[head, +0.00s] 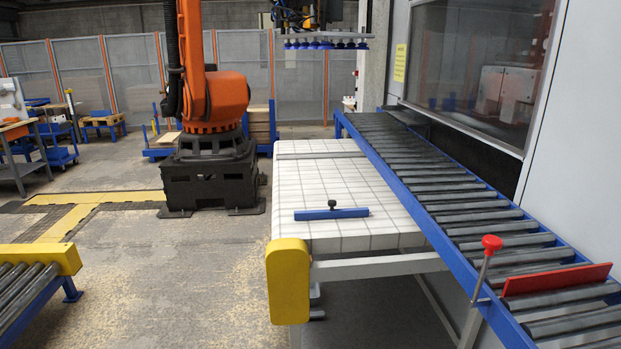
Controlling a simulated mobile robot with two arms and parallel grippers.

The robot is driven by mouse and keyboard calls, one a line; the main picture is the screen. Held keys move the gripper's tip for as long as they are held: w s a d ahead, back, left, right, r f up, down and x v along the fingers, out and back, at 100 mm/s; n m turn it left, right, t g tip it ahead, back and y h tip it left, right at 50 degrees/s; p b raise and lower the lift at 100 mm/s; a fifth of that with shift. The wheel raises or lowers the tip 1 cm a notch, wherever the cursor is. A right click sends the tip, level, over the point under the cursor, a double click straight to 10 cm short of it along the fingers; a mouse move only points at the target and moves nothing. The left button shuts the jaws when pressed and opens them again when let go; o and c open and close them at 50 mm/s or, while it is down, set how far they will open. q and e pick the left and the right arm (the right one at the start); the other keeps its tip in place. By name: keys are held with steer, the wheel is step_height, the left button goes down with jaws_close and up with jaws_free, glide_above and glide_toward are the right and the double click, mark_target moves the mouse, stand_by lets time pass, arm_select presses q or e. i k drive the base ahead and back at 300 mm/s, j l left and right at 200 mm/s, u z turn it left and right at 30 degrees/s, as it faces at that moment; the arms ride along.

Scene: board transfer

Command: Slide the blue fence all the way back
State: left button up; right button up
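The blue fence (322,214) is a short bar lying across the white table with grid lines (338,177), near its front end. A dark knob (332,204) stands up from the middle of the bar. Bare table surface stretches behind the fence to the far end, where a thin line or strip crosses the table. Neither of my grippers shows in the head view.
A blue-framed roller conveyor (455,205) runs along the table's right side, with a red plate (556,279) and a red-knobbed lever (486,263) near its front. A yellow end block (288,281) is at the table's front left corner. An orange robot arm (213,95) stands behind left.

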mark_target(331, 213)
steer(key=u, duration=0.35)
steer(key=i+l+u, duration=0.2)
steer(key=i+u, duration=0.2)
steer(key=i+l+u, duration=0.35)
steer(key=i, duration=0.05)
